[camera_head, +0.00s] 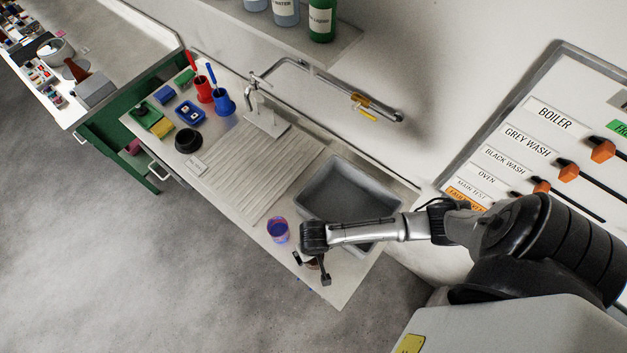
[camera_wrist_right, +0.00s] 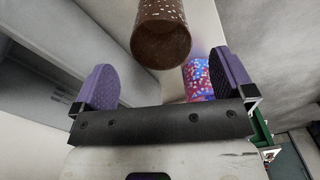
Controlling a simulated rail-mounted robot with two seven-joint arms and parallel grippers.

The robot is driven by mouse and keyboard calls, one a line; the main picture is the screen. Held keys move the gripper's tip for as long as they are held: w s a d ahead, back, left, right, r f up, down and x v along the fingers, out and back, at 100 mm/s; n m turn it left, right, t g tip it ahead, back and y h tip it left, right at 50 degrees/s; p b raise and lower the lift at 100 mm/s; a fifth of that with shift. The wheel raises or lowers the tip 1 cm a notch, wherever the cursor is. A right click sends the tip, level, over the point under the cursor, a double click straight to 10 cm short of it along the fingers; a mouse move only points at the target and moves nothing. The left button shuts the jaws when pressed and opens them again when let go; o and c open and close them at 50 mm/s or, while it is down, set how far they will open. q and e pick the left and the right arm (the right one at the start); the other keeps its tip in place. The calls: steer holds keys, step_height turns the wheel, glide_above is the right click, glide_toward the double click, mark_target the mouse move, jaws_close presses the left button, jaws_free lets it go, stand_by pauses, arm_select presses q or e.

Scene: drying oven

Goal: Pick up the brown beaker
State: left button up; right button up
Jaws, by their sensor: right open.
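The brown beaker (camera_wrist_right: 160,30), with pale specks, is at the top centre of the right wrist view, its dark round end towards the camera. It lies ahead of my right gripper (camera_wrist_right: 165,82), between the lines of the two purple fingers, with a gap on each side. The fingers are apart and hold nothing. In the head view my right gripper (camera_head: 313,268) is over the front right end of the counter, and the gripper and wrist hide most or all of the brown beaker. My left gripper is not in view.
A blue and red speckled beaker (camera_head: 278,229) stands just left of my right gripper; it also shows near the right finger in the wrist view (camera_wrist_right: 198,78). A grey sink (camera_head: 345,187) lies behind the gripper. The ribbed drainboard (camera_head: 250,170) to the left is clear.

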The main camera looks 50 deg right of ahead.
steer(key=shift+w+f, duration=0.1)
steer(key=shift+f, duration=3.4)
steer(key=shift+c, duration=0.2)
steer(key=c, duration=1)
